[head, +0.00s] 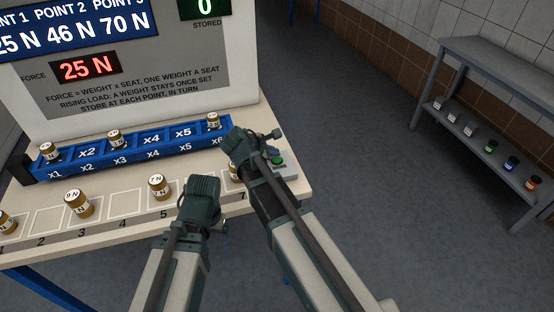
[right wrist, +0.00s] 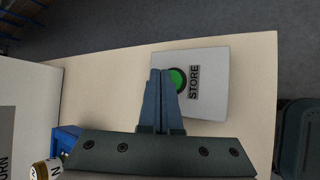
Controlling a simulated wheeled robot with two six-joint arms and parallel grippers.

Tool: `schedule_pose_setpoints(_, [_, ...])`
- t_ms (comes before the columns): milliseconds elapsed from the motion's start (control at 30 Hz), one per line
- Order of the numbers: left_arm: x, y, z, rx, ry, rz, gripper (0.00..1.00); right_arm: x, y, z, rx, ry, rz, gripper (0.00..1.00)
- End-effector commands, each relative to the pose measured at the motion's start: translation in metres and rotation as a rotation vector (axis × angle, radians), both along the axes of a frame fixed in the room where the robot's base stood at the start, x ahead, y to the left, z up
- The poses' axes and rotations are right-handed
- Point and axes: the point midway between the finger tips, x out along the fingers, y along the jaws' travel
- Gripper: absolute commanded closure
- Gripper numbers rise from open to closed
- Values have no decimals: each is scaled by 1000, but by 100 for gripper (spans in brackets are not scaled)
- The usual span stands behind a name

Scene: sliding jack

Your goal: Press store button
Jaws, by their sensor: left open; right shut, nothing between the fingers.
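The green store button (head: 278,160) sits on a pale box at the right end of the table, beside my right gripper. In the right wrist view the button (right wrist: 179,80) shows next to the word STORE, partly behind the fingertips. My right gripper (right wrist: 160,73) is shut and empty, its tips at the button's edge; I cannot tell whether they touch it. In the head view this gripper (head: 268,135) is above the table's right end. My left gripper (head: 203,190) is open over the table's front edge, its fingers mostly hidden. The display (head: 85,68) reads force 25 N and stored 0.
A blue seat rail (head: 135,155) carries weights at x1, x3 and x6. More weights, such as one weight (head: 159,186), stand on the numbered front row of the table (head: 125,203). A grey shelf (head: 490,130) with small jars stands at right, across open floor.

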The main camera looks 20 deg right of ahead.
Motion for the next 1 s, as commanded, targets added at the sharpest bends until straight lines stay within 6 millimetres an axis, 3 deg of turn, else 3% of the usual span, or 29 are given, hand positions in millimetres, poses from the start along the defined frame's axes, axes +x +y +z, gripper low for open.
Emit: schedule_pose_setpoints(1000, [0, 0, -12, 0, 0, 0, 12, 0, 0, -12, 0, 0, 0, 100])
